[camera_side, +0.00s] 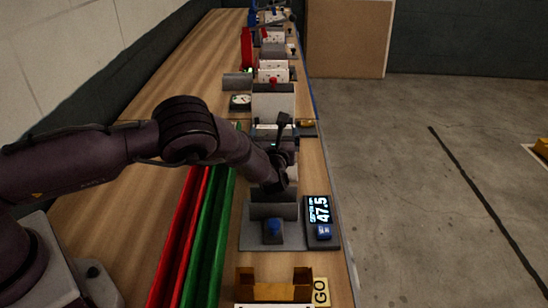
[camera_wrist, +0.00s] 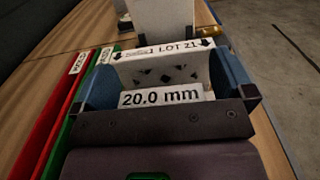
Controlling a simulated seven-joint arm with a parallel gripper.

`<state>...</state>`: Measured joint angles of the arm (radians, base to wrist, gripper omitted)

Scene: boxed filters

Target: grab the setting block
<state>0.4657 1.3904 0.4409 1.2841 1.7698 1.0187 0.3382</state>
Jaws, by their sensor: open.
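A white block marked "20.0 mm" (camera_wrist: 160,98), which I take for the setting block, shows in the wrist view between the two blue fingers of my gripper (camera_wrist: 168,72). The fingers stand wide apart, one on each side; I cannot tell whether either touches it. Just beyond is a white face marked "LOT 21" (camera_wrist: 165,50), with a dark-speckled pale surface in front of it. In the side view my gripper (camera_side: 283,175) is low over the bench, behind a grey fixture (camera_side: 252,235) with a blue knob. My arm hides most of the block there.
A display reading 47.5 (camera_side: 320,210) sits right of the fixture. A brown open holder (camera_side: 245,285) and a yellow GO plate (camera_side: 321,291) are nearer. Red (camera_side: 182,240) and green (camera_side: 212,240) rails run along the left. A tall pale box (camera_side: 273,103) stands behind my gripper.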

